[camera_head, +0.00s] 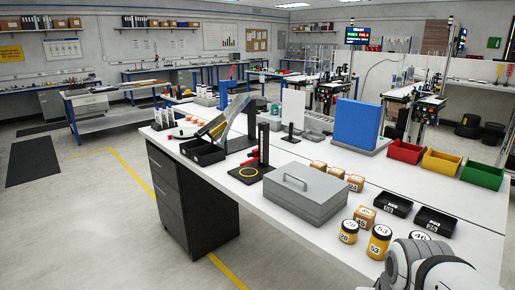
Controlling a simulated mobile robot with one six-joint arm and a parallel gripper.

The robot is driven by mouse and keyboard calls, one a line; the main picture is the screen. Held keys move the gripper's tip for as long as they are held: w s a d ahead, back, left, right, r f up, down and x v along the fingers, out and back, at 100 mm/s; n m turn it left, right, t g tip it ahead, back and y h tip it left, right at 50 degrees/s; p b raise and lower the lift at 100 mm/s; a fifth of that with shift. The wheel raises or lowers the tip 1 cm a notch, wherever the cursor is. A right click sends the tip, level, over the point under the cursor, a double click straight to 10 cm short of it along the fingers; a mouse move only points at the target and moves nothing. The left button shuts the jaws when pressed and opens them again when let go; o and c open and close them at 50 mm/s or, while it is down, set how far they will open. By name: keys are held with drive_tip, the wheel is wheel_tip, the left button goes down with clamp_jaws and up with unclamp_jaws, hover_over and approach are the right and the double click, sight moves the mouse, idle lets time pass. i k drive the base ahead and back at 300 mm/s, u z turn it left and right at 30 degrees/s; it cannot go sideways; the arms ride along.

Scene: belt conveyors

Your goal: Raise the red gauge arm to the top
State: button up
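A black upright post (264,146) stands on a dark base on the white table, left of the grey lidded box. A short red bar (250,161) sticks out to the left of the post, low down near the base; it appears to be the red gauge arm. A yellow ring (248,172) lies on the base below it. The bar is small here, so its exact slope and any scale marks cannot be read. Part of my white and grey arm shows at the bottom right. My gripper is not in view.
The grey box with handle (306,192) stands just right of the post. Numbered yellow jars (379,243) and brown blocks stand further right. A blue panel (358,124) and red, yellow and green bins (406,152) line the back. A black tray (203,153) sits left.

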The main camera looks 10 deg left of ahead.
sight(253, 153)
drive_tip(key=u, duration=0.65)
drive_tip(key=i, duration=1.65)
drive_tip(key=u, duration=0.85)
drive_tip(key=k, duration=0.45)
drive_tip(key=u, duration=0.15)
drive_tip(key=i, duration=0.55)
drive_tip(key=z, duration=0.05)
